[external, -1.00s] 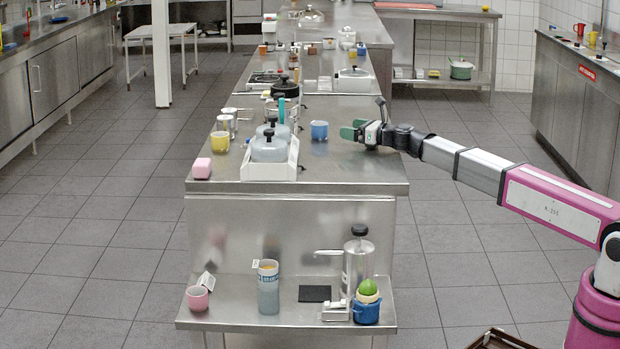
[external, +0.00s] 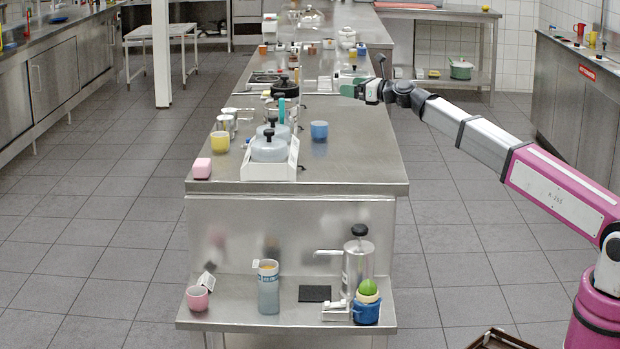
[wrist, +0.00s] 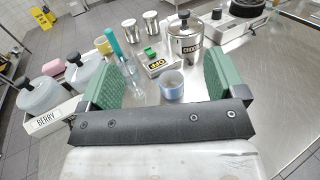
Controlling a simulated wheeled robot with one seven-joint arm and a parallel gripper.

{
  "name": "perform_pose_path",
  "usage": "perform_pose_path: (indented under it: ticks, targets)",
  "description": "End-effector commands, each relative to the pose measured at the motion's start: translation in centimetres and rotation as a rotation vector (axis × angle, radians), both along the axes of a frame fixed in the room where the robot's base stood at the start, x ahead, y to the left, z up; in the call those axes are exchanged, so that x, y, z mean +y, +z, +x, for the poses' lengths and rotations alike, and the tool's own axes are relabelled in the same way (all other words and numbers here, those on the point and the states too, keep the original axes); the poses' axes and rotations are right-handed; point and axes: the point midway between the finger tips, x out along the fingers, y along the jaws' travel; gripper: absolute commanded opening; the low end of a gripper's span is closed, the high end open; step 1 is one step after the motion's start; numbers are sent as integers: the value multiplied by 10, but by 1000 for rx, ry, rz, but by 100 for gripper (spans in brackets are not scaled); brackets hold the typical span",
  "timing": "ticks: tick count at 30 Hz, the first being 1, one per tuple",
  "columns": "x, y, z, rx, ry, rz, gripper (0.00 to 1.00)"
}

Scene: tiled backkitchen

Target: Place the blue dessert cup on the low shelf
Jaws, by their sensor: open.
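The blue dessert cup (external: 319,131) stands upright on the steel counter, right of the white rack with grey-lidded jars. It also shows in the wrist view (wrist: 171,87), between my two green finger pads in the picture. My gripper (external: 352,91) is open and empty, raised above the counter's right side, apart from the cup. In the wrist view its pads (wrist: 160,80) are spread wide. The low shelf (external: 245,314) juts out at the counter's front, below the worktop.
The low shelf holds a pink cup (external: 197,298), a tall container (external: 268,290), a dark mat (external: 314,294), a pump dispenser (external: 359,262) and a blue pot (external: 366,312) with a green thing on top. A yellow cup (external: 220,142) and pink block (external: 202,168) stand at the counter's left. The counter's front right is clear.

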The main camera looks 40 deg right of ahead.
Motion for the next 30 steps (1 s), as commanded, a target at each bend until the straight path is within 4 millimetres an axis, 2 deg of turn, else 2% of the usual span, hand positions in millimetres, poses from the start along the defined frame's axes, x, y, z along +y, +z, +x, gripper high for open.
perform_pose_path:
  ticks: [1,11,18,24,30]
  targets:
    - [7,-1,11,14,31,-43,89]
    - [45,-12,49,124,235,-353,89]
    - [71,-28,86,302,472,-711,89]
    - [72,-34,107,537,691,-1019,89]
    - [63,-25,111,735,829,-1190,89]
